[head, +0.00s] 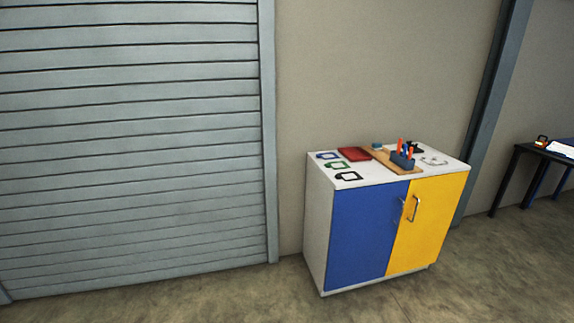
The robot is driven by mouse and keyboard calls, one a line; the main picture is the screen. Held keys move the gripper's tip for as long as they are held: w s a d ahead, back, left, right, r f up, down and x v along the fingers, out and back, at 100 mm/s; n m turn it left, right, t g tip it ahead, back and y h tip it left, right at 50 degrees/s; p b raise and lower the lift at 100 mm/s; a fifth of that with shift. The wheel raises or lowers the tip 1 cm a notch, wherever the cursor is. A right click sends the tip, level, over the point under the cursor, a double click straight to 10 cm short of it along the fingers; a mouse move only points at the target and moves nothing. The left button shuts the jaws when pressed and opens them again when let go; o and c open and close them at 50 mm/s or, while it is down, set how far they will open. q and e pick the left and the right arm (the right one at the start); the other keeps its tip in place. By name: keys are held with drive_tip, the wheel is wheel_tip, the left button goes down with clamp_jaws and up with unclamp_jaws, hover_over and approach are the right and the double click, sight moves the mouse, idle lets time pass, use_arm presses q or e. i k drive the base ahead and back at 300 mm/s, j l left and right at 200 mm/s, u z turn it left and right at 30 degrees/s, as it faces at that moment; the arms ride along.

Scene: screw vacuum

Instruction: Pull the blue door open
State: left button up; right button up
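The blue door (362,237) is the left front door of a white cabinet (318,225) that stands against the wall, right of the middle in the head view. The blue door looks shut, flush with the cabinet front. A small handle (403,204) shows at its upper right edge, close to the yellow door. The yellow door (432,230) is beside it on the right, also shut, with a metal handle (415,208) near its left edge. Neither of my grippers is in view.
On the cabinet top lie several small tools, a red case (354,154) and a blue holder (402,160) on a wooden board. A grey shutter (130,150) fills the left. A dark table (540,155) stands at the far right. The floor before the cabinet is clear.

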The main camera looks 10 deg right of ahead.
sight(365, 220)
drive_tip(key=i+z, duration=0.3)
drive_tip(key=i, duration=0.25)
drive_tip(key=i+j+z, duration=0.1)
drive_tip(key=i+z, duration=0.2)
drive_tip(key=i, duration=0.25)
drive_tip(key=i+j+z, duration=0.25)
drive_tip(key=i, duration=0.25)
drive_tip(key=i+l+z, duration=0.3)
drive_tip(key=i+z, duration=0.2)
drive_tip(key=i+l+z, duration=0.1)
drive_tip(key=i+z, duration=0.35)
drive_tip(key=i, duration=0.1)
